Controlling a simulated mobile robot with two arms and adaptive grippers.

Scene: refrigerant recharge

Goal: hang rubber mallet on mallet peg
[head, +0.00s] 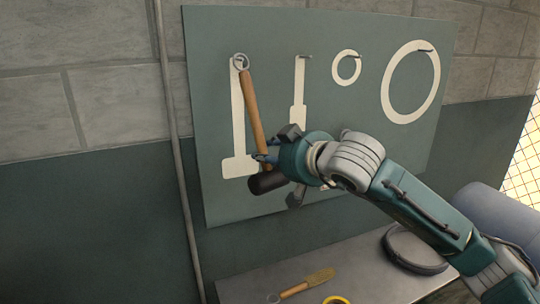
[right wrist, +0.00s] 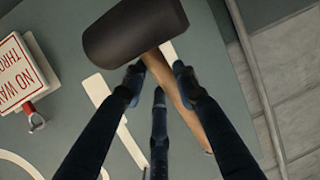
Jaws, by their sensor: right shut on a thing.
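The rubber mallet (head: 254,110) has a wooden handle, a metal ring at its top end and a black head at the bottom. My right gripper (head: 268,156) is shut on the handle just above the head. The mallet hangs head down, slightly tilted, before the mallet-shaped white outline (head: 238,130). Its ring overlaps the mallet peg (head: 238,56) in the head view; I cannot tell whether it is around the peg or in front. In the right wrist view the black head (right wrist: 135,32) and handle show between the fingers (right wrist: 158,85). My left gripper is not in view.
A bench (head: 240,288) below holds a wooden-handled brush (head: 305,285), a yellow ring (head: 336,300) and a black coil (head: 412,252). A pipe (head: 175,130) runs beside the board. A sign (right wrist: 18,75) shows in the right wrist view.

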